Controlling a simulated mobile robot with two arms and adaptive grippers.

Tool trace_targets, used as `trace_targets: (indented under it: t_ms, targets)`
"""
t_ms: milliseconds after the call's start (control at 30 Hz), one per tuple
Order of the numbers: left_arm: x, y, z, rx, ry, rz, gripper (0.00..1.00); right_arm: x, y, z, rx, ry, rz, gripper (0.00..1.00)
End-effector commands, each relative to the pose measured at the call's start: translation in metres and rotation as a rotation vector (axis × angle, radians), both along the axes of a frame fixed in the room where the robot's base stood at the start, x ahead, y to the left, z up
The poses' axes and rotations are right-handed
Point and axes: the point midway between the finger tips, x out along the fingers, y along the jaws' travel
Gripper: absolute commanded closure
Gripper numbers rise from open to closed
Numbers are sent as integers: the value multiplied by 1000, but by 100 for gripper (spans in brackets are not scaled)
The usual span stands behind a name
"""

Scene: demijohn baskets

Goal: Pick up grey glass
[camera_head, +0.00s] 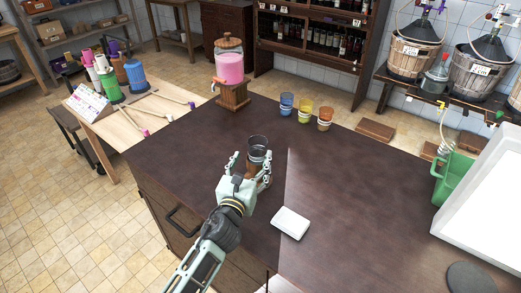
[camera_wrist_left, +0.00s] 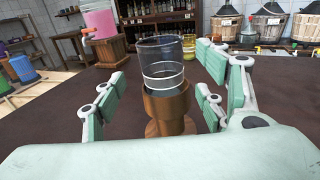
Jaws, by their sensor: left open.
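The grey glass (camera_head: 258,146) stands upright on the dark table. It is clear grey on top with a copper-brown lower part. In the left wrist view the grey glass (camera_wrist_left: 160,65) is straight ahead, between the finger pads. My left gripper (camera_head: 250,161) is open, with its fingers to either side of the glass's lower part. In the left wrist view the open fingers (camera_wrist_left: 160,88) show gaps to the glass on both sides. I cannot tell how deep the glass sits between them. My right gripper is not in view.
A blue glass (camera_head: 287,104), a yellow glass (camera_head: 305,111) and an orange glass (camera_head: 325,118) stand farther back. A pink drink dispenser (camera_head: 231,66) is at the far left corner. A white item (camera_head: 291,223) lies right of my gripper. The table's middle right is clear.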

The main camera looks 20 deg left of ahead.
Motion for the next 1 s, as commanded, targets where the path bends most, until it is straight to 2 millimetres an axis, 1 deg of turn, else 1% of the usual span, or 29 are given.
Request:
trace_targets:
  t_ms: [33,200,300,367,467,567,700,833,867,1000]
  targets:
    - [6,0,2,-1,0,1,34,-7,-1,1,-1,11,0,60]
    - [23,0,3,-6,1,1,34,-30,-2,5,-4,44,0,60]
    - [36,-2,7,-8,0,1,34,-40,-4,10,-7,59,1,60]
    - [45,-2,8,-9,1,1,34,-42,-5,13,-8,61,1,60]
    - [58,-2,6,-8,1,1,34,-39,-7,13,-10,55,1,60]
    - [65,-1,4,-7,2,1,34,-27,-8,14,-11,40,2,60]
    - [67,-1,4,-6,1,0,34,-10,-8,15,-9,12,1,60]
    - [67,-1,4,-6,1,0,34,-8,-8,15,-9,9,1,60]
    - [67,-1,4,-6,1,0,36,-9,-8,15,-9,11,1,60]
    - [67,-1,4,-6,1,0,48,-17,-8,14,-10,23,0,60]
